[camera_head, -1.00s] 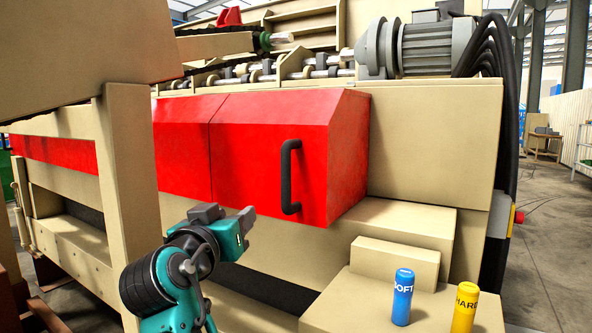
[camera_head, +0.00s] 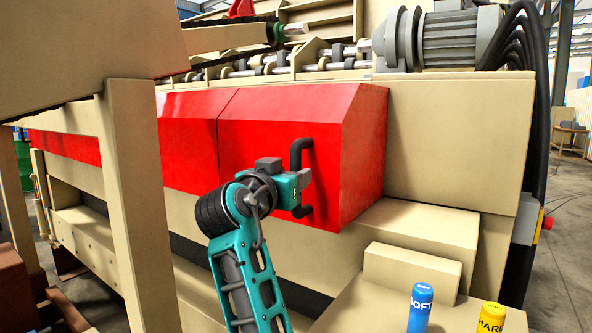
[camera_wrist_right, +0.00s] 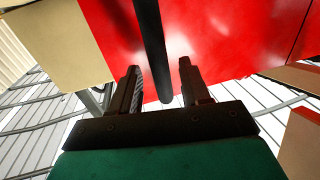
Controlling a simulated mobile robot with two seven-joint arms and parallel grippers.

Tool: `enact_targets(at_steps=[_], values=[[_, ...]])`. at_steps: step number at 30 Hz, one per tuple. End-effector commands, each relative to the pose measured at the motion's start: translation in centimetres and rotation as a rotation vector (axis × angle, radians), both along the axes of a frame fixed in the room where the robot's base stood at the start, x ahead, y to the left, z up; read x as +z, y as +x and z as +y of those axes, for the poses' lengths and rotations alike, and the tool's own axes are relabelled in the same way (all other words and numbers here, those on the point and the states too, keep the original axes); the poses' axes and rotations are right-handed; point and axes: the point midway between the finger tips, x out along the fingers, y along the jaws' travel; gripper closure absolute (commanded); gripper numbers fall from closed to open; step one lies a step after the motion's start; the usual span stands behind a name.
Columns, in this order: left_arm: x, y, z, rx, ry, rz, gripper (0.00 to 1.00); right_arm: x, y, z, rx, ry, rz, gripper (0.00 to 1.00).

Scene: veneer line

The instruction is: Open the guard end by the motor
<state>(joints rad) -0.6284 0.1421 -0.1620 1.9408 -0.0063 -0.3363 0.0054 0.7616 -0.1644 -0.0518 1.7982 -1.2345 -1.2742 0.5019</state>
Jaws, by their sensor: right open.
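The red guard (camera_head: 350,140) runs along the machine, its end section standing below the grey motor (camera_head: 455,38) and closed. A dark upright bar handle (camera_head: 298,152) is on its front face. My right gripper (camera_head: 305,181) is at the middle of the handle and hides part of it. In the right wrist view, the open fingers (camera_wrist_right: 158,72) stand on either side of the handle (camera_wrist_right: 150,38), with gaps beside it. My left gripper is not in view.
A tan stepped block (camera_head: 410,268) is below and right of the guard. A blue SOFT cylinder (camera_head: 420,310) and a yellow HARD cylinder (camera_head: 491,318) stand at the front. A tan post (camera_head: 135,190) rises left of my arm. Black cables (camera_head: 535,130) hang at right.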

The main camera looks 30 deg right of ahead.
Motion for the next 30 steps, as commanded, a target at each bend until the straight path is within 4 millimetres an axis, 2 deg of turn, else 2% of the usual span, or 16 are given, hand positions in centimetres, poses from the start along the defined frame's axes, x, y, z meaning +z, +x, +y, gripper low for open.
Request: enact_targets(at_steps=[1,6,17,30], values=[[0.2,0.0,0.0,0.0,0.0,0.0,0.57,0.1,0.4,-0.8,-0.004,-0.001,0.0,0.53],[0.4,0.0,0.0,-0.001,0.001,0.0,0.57,0.1,1.4,-2.1,-0.001,-0.002,0.001,0.53],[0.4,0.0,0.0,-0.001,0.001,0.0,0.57,0.0,1.7,-2.6,0.0,0.001,0.001,0.53],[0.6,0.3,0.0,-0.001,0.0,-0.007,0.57,-0.1,1.7,-2.5,0.0,0.001,0.001,0.95]])
